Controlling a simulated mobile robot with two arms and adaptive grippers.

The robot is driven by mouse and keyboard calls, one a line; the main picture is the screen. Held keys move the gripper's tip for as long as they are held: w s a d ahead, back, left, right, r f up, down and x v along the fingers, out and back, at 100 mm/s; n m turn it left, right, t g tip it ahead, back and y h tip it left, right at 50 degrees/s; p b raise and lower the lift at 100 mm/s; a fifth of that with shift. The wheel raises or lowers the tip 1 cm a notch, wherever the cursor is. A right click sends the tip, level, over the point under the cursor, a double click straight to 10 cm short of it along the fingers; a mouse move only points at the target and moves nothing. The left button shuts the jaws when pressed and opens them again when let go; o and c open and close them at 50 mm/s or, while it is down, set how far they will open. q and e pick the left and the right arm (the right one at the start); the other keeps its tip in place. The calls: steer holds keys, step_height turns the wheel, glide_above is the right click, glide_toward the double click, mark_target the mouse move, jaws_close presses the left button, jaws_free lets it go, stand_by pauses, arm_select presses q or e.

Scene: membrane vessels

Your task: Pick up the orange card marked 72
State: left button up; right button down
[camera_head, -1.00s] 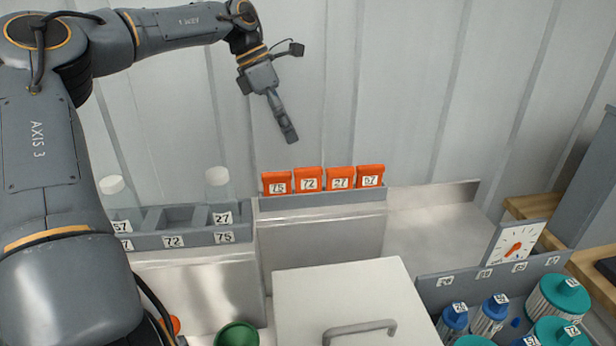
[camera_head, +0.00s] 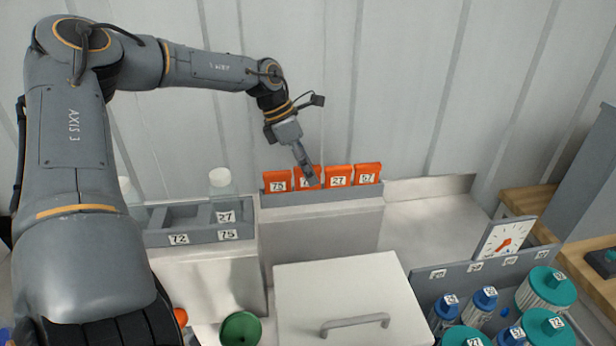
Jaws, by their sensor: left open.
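Several orange cards stand in a row in a grey rack at the back middle. The second card from the left is the orange card marked 72 (camera_head: 301,174); its label is now mostly hidden behind my gripper. My left gripper (camera_head: 313,181) is open, pointing down, with its fingertips at the top and front of this card. I cannot tell whether the fingers touch the card. The card marked 75 (camera_head: 276,180) is to its left and the card marked 27 (camera_head: 338,175) to its right. My right gripper is not in view.
The card marked 57 (camera_head: 368,173) ends the row. A white lidded box (camera_head: 340,290) stands in front. Teal-capped jars (camera_head: 546,288) and a dial (camera_head: 503,238) are at right.

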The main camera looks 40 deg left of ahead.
arm_select(q)
jaws_close()
steer(key=shift+r, duration=0.15)
